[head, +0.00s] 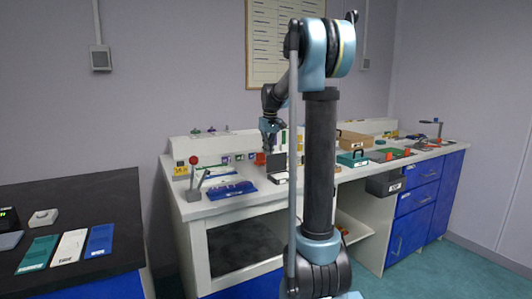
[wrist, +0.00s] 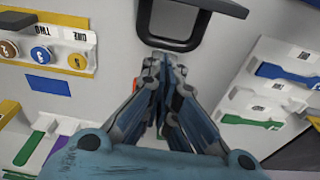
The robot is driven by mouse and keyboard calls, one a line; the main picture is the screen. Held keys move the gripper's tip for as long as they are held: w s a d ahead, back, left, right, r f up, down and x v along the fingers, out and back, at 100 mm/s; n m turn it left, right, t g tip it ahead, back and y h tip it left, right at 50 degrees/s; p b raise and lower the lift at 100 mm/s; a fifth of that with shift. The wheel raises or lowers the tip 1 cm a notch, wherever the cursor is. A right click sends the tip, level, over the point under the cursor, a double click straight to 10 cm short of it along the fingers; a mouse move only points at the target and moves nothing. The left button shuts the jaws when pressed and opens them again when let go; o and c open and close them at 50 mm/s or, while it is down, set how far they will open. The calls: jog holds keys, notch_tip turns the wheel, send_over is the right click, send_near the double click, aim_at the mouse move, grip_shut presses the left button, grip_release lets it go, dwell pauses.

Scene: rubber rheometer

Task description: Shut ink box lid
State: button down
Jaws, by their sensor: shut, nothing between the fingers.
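A small dark box with a pale inside (head: 279,178), which looks like the ink box, sits on the white bench in the head view. Its dark lid (head: 277,161) appears raised at the back. My gripper (head: 270,146) hangs above and slightly left of it. In the wrist view my gripper (wrist: 164,62) is shut and empty, its fingertips together. A dark-rimmed, pale-centred piece (wrist: 188,42) lies just beyond the fingertips; it may be part of this box, but I cannot tell. Contact is not clear.
A blue tray (head: 232,190) and a red-knobbed lever (head: 194,168) stand left of the box. A green case (head: 352,160) and a wooden box (head: 353,139) stand right. The wrist view shows round knobs (wrist: 40,55) at left and coloured handles (wrist: 288,74) at right.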

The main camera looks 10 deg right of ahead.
jog(key=shift+s+d+r, duration=0.1)
jog(key=shift+s, duration=0.05)
dwell(0.3)
jog(key=shift+s+r+t, duration=0.1)
jog(key=shift+r+t, duration=0.05)
jog(key=shift+t, duration=0.15)
